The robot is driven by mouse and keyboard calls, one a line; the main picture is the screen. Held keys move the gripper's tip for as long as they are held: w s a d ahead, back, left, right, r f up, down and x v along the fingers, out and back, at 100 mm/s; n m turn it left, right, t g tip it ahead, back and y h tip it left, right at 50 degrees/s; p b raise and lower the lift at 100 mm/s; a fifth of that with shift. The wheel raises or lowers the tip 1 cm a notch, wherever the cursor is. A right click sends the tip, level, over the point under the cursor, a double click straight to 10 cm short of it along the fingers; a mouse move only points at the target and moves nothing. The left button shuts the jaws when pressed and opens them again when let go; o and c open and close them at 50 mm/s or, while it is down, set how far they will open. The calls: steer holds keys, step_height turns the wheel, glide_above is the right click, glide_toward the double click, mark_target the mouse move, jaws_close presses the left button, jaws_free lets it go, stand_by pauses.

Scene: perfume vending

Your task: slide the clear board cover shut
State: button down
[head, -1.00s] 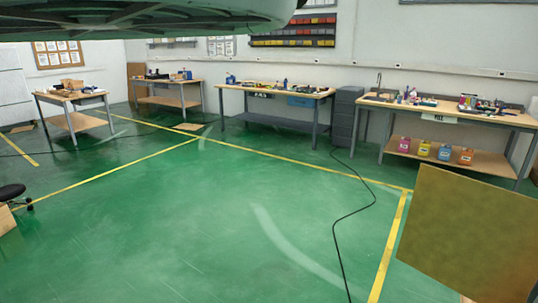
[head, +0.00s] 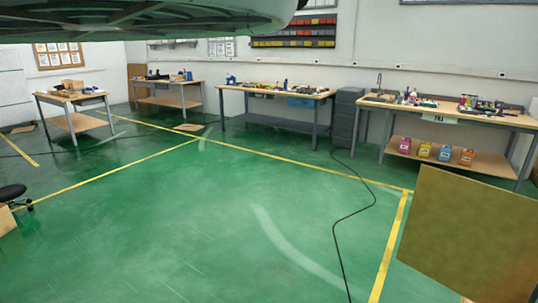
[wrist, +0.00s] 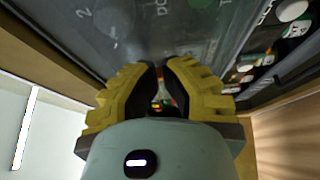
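The clear board cover (wrist: 105,30) looks like a dark, see-through panel with white lettering across the top of the wrist view. A dark upright edge shows right of its middle. To the right of that edge, bottles and caps (wrist: 275,60) show more clearly. My gripper (wrist: 162,65) has yellow and black fingers in front of the panel, near its lower edge. The fingertips are close together, with a narrow gap between them. I cannot tell whether they touch the cover or hold a part of it. The cover does not show in the head view.
A wooden frame (wrist: 50,60) borders the panel on the left in the wrist view. The head view shows open green floor (head: 200,230) with a black cable (head: 336,235) across it. A brown board (head: 470,240) stands at the right. Workbenches (head: 275,93) line the walls.

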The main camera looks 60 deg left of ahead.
stand_by(0.3)
steer(key=w+a+b, duration=0.5)
steer(key=w, duration=0.7)
steer(key=w+a+b, duration=0.5)
steer(key=w, duration=0.7)
stand_by(1.3)
stand_by(0.3)
steer(key=w+a+p+v, duration=0.1)
steer(key=p+v, duration=0.5)
steer(key=v, duration=0.4)
steer(key=shift+a+p, duration=0.25)
steer(key=shift+p, duration=0.1)
